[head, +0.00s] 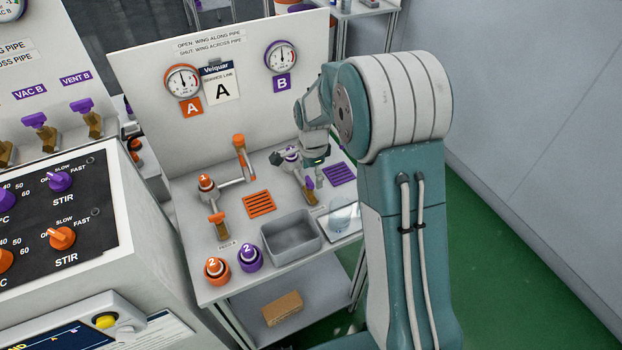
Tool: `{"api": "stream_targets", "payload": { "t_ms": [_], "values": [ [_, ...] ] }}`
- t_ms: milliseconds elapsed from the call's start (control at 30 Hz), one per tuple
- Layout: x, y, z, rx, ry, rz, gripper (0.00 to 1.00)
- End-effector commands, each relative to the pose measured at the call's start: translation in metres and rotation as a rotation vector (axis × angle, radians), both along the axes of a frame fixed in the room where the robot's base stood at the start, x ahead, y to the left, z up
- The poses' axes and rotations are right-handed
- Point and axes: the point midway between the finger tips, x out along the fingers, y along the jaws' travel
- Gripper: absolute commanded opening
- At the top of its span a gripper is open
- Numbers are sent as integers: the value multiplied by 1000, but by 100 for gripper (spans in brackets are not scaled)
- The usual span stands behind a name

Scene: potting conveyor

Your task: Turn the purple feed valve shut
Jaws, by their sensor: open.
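The purple feed valve (309,184) is on the right part of the white bench, with a brass-coloured body below its small purple handle. My gripper (314,175) is open and sits just above and around the handle, pointing down. The fingers partly hide the handle, so I cannot tell whether they touch it or which way its wing lies. The sign on the back panel (209,43) reads open with wing along pipe, shut with wing across pipe. An orange feed valve (217,218) stands on the left of the bench.
Orange (217,270) and purple (250,257) caps marked 2 stand at the front. Purple (340,174) and orange (259,204) grilles lie flat. Gauges A and B hang behind.

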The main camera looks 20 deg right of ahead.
Motion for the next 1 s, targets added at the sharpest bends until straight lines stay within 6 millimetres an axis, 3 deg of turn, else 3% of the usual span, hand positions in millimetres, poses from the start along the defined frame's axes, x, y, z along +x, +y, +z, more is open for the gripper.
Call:
{"api": "stream_targets", "payload": {
  "t_ms": [200, 467, 500, 667, 1000],
  "values": [
    [0, 4, -20, -4, -1, 2, 93],
    [0, 3, -21, -3, -1, 2, 93],
    [0, 3, -21, -2, -1, 2, 84],
    [0, 2, -21, -1, -1, 2, 13],
    [1, 3, -22, -4, -2, 17, 11]
  ]
}}
